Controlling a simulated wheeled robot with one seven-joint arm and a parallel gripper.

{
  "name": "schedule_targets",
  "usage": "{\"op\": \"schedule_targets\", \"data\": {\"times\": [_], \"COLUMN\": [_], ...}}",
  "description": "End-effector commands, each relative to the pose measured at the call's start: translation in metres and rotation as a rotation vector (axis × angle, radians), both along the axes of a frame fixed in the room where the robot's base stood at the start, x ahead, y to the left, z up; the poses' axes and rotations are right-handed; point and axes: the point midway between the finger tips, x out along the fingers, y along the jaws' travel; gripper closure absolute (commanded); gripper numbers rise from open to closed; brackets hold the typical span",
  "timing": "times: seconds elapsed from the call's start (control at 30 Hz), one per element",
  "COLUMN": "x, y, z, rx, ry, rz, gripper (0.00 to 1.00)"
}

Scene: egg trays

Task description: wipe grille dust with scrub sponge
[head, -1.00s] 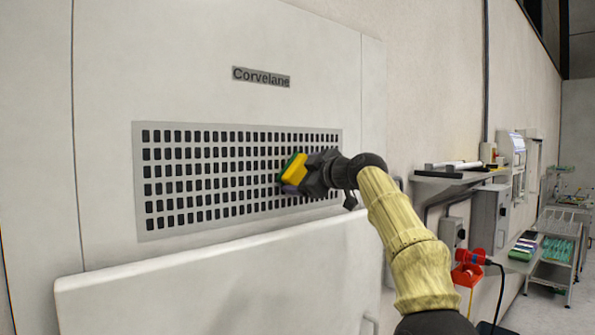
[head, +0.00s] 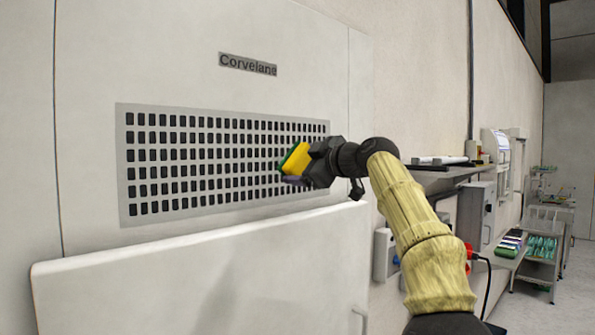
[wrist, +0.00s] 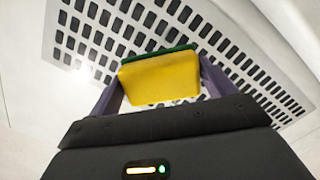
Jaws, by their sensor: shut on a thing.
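The grille (head: 190,165) is a grey plate with rows of dark slots, set in a pale cabinet front below a "Corvelane" label. The scrub sponge (head: 297,161) is yellow with a green scrub face. My gripper (head: 303,163) is shut on the sponge at the right part of the grille. In the wrist view the sponge (wrist: 160,78) sits between the two purple fingers, green side toward the grille (wrist: 85,32). I cannot tell whether the green face touches the plate. No dust can be made out on the grille.
A pale panel with a top ledge (head: 200,240) juts out below the grille. To the right, a wall shelf (head: 440,178) carries items, with a grey box (head: 477,213) under it. A rack with green trays (head: 540,250) stands further back.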

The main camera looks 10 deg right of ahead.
Motion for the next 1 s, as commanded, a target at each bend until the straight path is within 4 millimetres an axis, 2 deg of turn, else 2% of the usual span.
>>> {"op": "schedule_targets", "data": {"times": [0.13, 0.47, 0.8, 1.0], "x": [-0.007, -0.008, -0.029, -0.032], "y": [-0.005, -0.006, -0.019, -0.021], "z": [-0.001, 0.000, -0.002, 0.000], "rx": [-0.001, -0.001, 0.000, 0.000], "ry": [-0.001, -0.001, -0.002, 0.000], "rz": [-0.001, -0.001, -0.001, 0.000], "gripper": [0.35, 0.35, 0.35, 0.35]}}
